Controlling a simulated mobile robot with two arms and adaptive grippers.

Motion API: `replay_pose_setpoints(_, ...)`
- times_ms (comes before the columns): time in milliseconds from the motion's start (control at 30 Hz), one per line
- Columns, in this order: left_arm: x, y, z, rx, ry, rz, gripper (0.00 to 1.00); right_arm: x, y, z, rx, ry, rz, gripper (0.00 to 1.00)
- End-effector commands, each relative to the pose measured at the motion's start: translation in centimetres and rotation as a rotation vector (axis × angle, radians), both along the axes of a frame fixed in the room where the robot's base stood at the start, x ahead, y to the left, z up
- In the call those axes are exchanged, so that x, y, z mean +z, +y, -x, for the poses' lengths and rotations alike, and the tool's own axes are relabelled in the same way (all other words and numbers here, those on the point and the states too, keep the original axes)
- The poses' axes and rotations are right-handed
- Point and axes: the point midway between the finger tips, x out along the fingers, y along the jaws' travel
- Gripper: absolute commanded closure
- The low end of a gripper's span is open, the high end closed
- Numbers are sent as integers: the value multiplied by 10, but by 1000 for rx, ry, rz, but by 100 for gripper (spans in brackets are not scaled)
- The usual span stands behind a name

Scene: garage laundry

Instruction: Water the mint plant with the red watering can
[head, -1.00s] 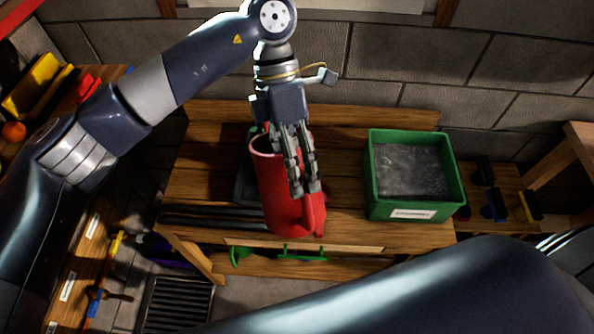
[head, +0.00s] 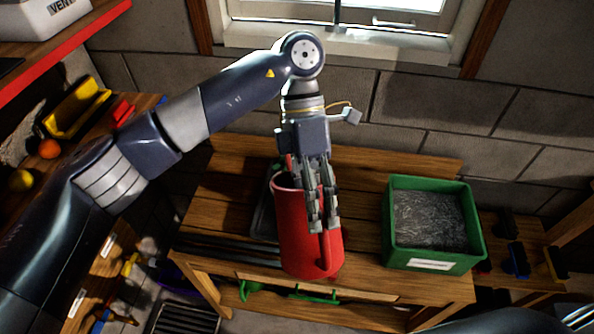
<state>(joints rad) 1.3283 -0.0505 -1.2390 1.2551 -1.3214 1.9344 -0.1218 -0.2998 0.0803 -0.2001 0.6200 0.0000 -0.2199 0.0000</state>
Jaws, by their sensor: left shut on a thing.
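The red watering can (head: 297,240) is in the middle of the head view, over the wooden bench, close to its front edge. I cannot tell whether its base touches the bench. My left gripper (head: 322,225) comes down from above and is shut on the can at its handle side. The gripper hides part of the handle, and the spout is not clear. I see no mint plant in this view. My right gripper is out of view.
A green bin (head: 432,225) with dark grey contents stands on the right of the wooden bench (head: 355,190). A dark tray (head: 263,217) lies behind the can. A window (head: 410,20) is above the block wall. Shelves with an orange (head: 49,148) are at left.

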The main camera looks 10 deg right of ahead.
Motion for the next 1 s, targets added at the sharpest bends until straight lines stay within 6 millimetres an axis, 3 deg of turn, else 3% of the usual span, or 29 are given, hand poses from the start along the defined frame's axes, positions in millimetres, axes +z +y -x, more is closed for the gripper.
replay_pose_setpoints(1000, 23, 0, -11, -1, 90, 6, 94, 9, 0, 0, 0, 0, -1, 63)
